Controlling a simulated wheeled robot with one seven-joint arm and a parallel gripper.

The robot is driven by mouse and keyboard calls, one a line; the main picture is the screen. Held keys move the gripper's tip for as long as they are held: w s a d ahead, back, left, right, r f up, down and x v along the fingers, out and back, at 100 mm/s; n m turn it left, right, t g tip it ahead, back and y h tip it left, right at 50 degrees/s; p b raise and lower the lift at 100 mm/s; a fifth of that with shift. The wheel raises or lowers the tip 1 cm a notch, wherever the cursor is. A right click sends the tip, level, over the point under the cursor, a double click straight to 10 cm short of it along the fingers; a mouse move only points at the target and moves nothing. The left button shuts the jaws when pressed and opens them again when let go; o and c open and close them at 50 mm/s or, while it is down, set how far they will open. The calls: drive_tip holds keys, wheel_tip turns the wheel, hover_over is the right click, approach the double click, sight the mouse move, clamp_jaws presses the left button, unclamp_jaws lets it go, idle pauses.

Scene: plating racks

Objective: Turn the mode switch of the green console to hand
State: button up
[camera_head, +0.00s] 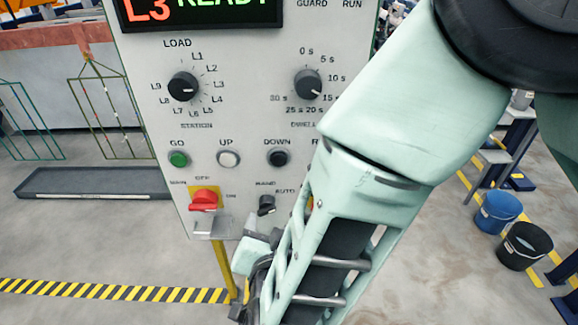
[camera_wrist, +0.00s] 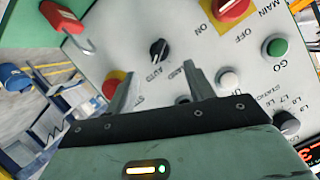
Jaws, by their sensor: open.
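The console's panel (camera_head: 235,120) has a light grey face in the head view, and it also shows in the wrist view (camera_wrist: 200,40). The mode switch (camera_head: 266,205) is a small black knob low on the panel, with labels HAND and AUTO above it. In the wrist view the mode switch (camera_wrist: 158,50) appears beyond the fingertips, clear of them. I cannot tell surely which label it points to. My gripper (camera_wrist: 163,84) is open and empty, its two fingers apart and facing the panel. In the head view my gripper (camera_head: 252,235) is partly hidden by my arm, just below the switch.
Close to the mode switch are a red main switch (camera_head: 204,200) with a metal bracket (camera_head: 210,226), a black DOWN button (camera_head: 278,158) and a red-and-yellow button (camera_wrist: 115,82). Blue (camera_head: 498,211) and black (camera_head: 525,246) buckets stand on the floor at right.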

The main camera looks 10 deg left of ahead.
sight(267, 211)
drive_tip(key=p+x, duration=0.1)
drive_tip(key=x, duration=0.6)
drive_tip(key=shift+w, duration=0.15)
drive_tip(key=c, duration=1)
